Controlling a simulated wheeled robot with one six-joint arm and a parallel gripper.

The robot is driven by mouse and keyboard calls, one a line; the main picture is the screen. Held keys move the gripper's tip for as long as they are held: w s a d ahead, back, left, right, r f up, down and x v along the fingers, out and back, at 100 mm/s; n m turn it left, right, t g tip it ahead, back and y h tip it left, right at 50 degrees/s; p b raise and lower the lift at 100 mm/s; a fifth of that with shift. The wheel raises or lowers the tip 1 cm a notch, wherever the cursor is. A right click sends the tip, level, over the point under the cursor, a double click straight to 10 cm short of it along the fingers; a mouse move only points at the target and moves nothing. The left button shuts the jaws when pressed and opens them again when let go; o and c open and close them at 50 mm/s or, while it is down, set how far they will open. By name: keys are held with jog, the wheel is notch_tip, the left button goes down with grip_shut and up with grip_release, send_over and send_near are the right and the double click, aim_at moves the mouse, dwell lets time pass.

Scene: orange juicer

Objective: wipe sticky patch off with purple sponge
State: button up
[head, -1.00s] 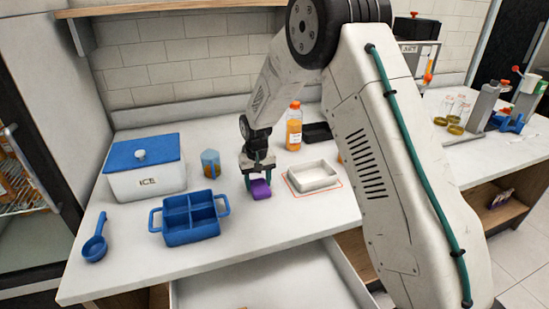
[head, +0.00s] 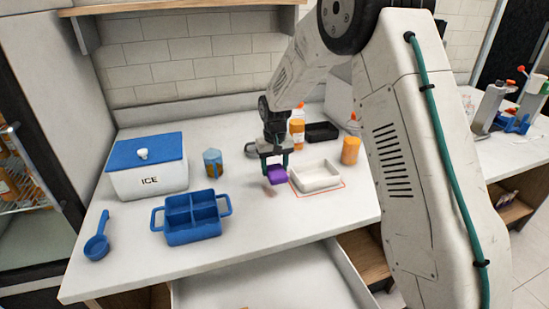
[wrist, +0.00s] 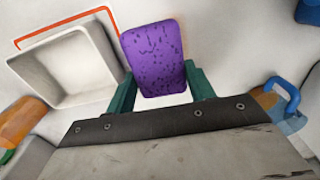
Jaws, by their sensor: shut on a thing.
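The purple sponge (head: 278,174) is held between the teal fingers of my gripper (head: 277,165), just left of the white tray. In the wrist view the sponge (wrist: 153,58) fills the space between the fingertips. It appears to be a little above the counter. A faint brownish patch (head: 269,190) shows on the white counter just below and left of the sponge. The patch cannot be made out in the wrist view.
A white tray (head: 317,178) sits within an orange outline to the right. A juice bottle (head: 297,130), black tray (head: 322,132) and orange cup (head: 350,151) stand behind. A blue divided caddy (head: 192,218), amber-and-blue jug (head: 213,164) and ICE box (head: 150,178) stand left. A drawer (head: 270,285) is open below.

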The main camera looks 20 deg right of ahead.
jog(key=shift+r, duration=1.65)
